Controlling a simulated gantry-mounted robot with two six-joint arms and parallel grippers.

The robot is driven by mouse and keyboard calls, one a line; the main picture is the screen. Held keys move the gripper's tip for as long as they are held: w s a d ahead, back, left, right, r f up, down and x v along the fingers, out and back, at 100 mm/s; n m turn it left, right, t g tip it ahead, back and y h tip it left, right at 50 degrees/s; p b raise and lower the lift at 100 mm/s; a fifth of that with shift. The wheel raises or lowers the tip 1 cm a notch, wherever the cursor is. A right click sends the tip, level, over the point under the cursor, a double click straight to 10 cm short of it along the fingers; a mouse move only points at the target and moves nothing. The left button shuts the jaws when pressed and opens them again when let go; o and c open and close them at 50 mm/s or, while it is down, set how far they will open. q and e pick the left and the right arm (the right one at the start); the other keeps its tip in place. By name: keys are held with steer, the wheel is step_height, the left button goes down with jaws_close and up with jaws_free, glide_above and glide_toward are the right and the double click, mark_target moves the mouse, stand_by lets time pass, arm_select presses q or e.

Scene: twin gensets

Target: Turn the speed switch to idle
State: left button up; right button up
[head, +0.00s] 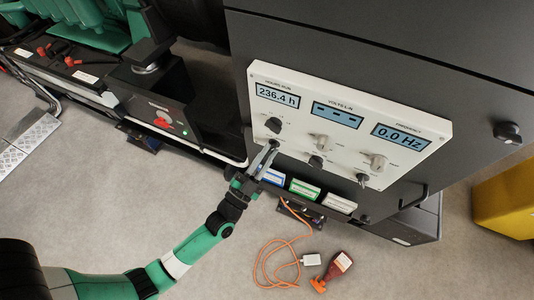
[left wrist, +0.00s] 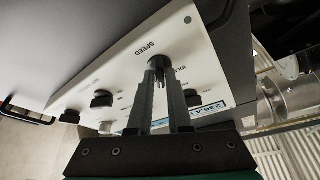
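The speed switch (left wrist: 158,62) is a black knob beside the word SPEED at one end of the white panel in the left wrist view. In the head view the switch (head: 274,144) is at the panel's lower left, partly hidden by my left gripper. My left gripper (head: 268,151) reaches up to it from below. In the left wrist view its fingertips (left wrist: 160,72) stand apart, one on each side of the knob. I cannot tell whether they press on it. The knob's pointer and position marks are too hidden to read. My right gripper is in neither view.
The control panel (head: 340,115) carries other knobs and displays reading 236.4 h and 0.0 Hz. A black knob (head: 273,124) sits just above the speed switch. Coloured boxes (head: 304,189) are below the panel. An orange cable (head: 265,255) and a red-brown bottle (head: 338,264) lie on the floor.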

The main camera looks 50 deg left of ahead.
arm_select(q)
jaws_close()
steer(key=shift+n, duration=0.4)
steer(key=n+y, duration=0.1)
steer(key=n, duration=0.1)
steer(key=n+y, duration=0.1)
steer(key=n, duration=0.1)
steer(key=n+y, duration=0.1)
steer(key=n, duration=0.1)
steer(key=shift+w+d+g+y+p, duration=0.1)
steer(key=shift+d+g+y+p, duration=0.15)
steer(key=shift+g+y+p, duration=0.05)
steer(key=n+y, duration=0.1)
steer(key=n, duration=0.1)
steer(key=n+g+y, duration=0.1)
steer(key=n, duration=0.2)
steer(key=shift+d+n+y, duration=0.1)
steer(key=shift+n+y, duration=0.2)
steer(key=shift+y, duration=0.1)
steer(key=shift+d+n+g+y+p, duration=0.1)
steer(key=shift+n+g+y+p, duration=0.55)
steer(key=shift+n, duration=1.75)
steer(key=shift+n+g+y+b, duration=0.25)
steer(key=shift+n+g+b, duration=0.05)
steer(key=shift+g, duration=0.25)
steer(key=o, duration=0.5)
jaws_free()
